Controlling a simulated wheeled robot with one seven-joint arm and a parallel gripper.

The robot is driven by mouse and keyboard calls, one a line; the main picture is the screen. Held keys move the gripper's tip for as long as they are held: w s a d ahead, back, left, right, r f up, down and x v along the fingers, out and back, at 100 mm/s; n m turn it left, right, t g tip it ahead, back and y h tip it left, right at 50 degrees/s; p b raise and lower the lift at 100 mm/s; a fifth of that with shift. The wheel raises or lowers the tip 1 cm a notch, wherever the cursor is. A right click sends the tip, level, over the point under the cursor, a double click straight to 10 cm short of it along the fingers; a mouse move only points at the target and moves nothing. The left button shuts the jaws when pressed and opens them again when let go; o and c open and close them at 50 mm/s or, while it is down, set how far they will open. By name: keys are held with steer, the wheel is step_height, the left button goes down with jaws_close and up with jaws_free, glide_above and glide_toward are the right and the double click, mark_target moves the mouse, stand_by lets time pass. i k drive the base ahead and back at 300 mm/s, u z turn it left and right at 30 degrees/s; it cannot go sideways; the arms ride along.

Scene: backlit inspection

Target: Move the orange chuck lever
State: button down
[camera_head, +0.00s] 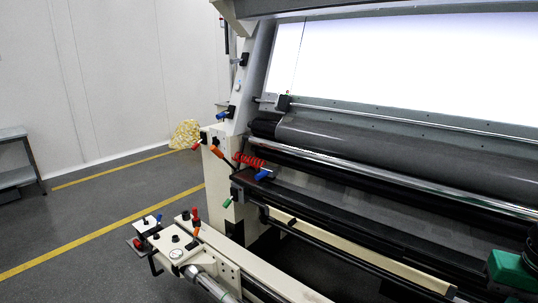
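A small orange lever (197,231) stands on the cream chuck housing (188,250) at the lower left, just below a red-topped lever (195,214). A steel shaft (215,287) runs from this housing toward the bottom edge. Another orange handle (217,152) sticks out on the machine's cream side post, higher up. The picture does not settle which orange one is the chuck lever, though the lower one is on the chuck housing. Both are small, so their exact angle is hard to tell. My gripper is not in view.
The machine's bright white backlit panel (410,60) and dark roller (400,150) fill the right. A red coiled hose (248,160) hangs by the post. A green block (512,268) is at the lower right. Grey floor (90,215) with yellow lines is clear at left, beside a grey table (14,133).

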mark_target(197, 230)
steer(key=k, duration=0.5)
steer(key=u, duration=1.5)
steer(key=i, duration=5.2)
